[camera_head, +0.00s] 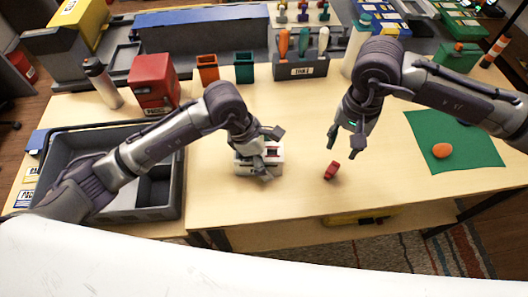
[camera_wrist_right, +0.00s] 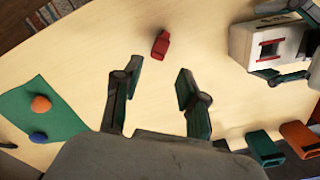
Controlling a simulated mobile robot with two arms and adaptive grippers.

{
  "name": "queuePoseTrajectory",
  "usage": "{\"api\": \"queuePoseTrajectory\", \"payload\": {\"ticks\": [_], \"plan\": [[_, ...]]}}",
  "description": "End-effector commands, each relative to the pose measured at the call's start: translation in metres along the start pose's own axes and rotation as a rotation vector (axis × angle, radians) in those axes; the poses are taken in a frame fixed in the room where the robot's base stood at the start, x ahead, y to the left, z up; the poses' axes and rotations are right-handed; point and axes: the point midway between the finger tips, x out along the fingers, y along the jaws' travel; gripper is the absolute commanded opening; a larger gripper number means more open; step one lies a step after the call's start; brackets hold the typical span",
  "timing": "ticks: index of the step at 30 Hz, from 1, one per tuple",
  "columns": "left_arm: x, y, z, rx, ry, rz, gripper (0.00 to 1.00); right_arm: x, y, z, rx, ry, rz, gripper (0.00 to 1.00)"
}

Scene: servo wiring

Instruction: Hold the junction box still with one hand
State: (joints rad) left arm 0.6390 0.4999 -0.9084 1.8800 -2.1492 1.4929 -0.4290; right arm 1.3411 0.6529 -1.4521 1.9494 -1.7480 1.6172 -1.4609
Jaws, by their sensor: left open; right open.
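The junction box (camera_head: 273,155) is a small white box with a dark, red-edged opening, standing on the table in the middle of the head view. It also shows at the upper right of the right wrist view (camera_wrist_right: 284,44). My left gripper (camera_head: 265,155) is at the box with its open fingers on either side of it; whether they touch it I cannot tell. A small red plug-like piece (camera_head: 331,170) lies on the table right of the box, and in the right wrist view (camera_wrist_right: 160,45) it lies beyond the fingertips. My right gripper (camera_head: 343,145) is open and empty above the table, near the red piece.
A grey bin (camera_head: 180,200) stands at the left. A green mat (camera_head: 470,145) with an orange ball (camera_head: 442,150) lies at the right. A red box (camera_head: 153,82), orange and teal cups, and a screwdriver rack (camera_head: 301,71) stand behind. The table front is clear.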

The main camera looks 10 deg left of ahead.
Motion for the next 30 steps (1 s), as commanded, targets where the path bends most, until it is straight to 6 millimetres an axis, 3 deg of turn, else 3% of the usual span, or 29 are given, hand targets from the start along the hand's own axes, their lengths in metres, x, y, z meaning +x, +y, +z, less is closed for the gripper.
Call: {"api": "queuePoseTrajectory", "payload": {"ticks": [5,18,21,30], "plan": [[0.0001,-0.0001,0.0000,0.000,0.000,0.000,0.88,0.0000,0.0000,0.0000,0.000,0.000,0.000,0.42],[-0.0002,0.0000,-0.0001,0.000,0.000,0.000,0.15,0.0000,-0.0001,0.0000,0.000,0.000,0.000,0.42],[-0.0002,0.0001,-0.0001,0.000,0.000,0.000,0.14,0.0000,-0.0001,0.0000,0.000,0.000,0.000,0.54],[-0.0003,0.0002,-0.0001,0.000,0.000,0.000,0.14,-0.0005,-0.0004,0.0003,0.105,0.000,-0.001,0.54]]}}
